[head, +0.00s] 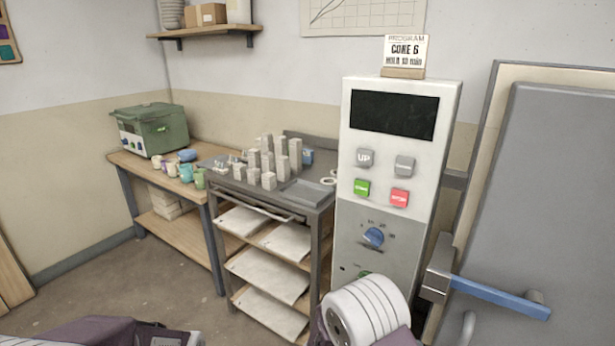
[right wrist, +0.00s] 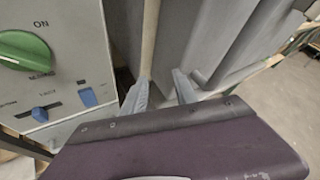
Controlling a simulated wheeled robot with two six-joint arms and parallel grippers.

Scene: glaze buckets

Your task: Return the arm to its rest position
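My right arm (head: 365,312) comes up at the bottom middle of the head view, in front of the lower part of the control cabinet (head: 378,225). Its gripper is hidden in that view. In the right wrist view my right gripper (right wrist: 161,84) shows two grey fingers standing apart, with nothing seen held between them. It is beside the cabinet's panel, which has a green knob (right wrist: 22,50) marked ON. My left arm (head: 100,332) shows only as a purple and white part at the bottom left; its gripper is out of view.
A grey door (head: 560,180) with a blue handle (head: 500,297) is close on the right. A rack cart (head: 275,262) with grey blocks on top stands left of the cabinet. Behind it a wooden bench (head: 150,166) holds cups and a green box (head: 150,130). Floor at left is clear.

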